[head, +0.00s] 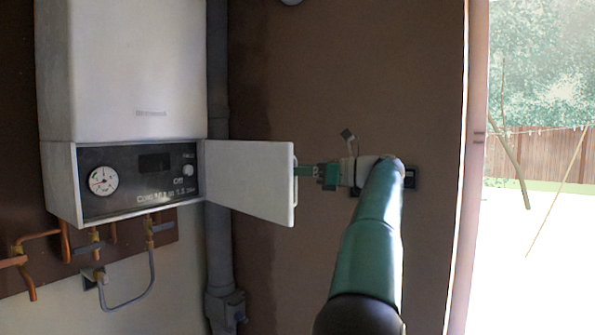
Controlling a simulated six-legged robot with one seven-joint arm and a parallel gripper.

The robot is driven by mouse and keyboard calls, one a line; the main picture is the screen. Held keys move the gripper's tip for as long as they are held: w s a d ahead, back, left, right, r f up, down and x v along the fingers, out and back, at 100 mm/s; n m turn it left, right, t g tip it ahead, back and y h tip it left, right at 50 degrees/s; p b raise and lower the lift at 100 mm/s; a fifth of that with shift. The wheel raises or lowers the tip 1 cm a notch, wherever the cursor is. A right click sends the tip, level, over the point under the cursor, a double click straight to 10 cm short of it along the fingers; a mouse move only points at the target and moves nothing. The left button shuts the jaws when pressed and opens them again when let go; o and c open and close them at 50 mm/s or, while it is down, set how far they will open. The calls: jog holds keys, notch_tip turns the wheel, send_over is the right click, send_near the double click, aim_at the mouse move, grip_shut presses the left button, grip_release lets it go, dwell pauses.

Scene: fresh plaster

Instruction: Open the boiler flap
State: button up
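The white boiler (130,75) hangs on the wall at the left in the head view. Its white flap (245,180) stands wide open, swung out to the right from the right end of the dark control panel (125,180). A pale upright handle (295,183) shows at the flap's free edge.
Copper pipes (65,240) and a grey hose (130,300) hang below the boiler. A grey vertical pipe (217,250) runs behind the flap. A bright opening to a yard (540,220) lies at the right.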

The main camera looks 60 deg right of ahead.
jog(key=v, duration=1.4)
jog(key=shift+r, duration=0.15)
jog(key=shift+a, duration=0.1)
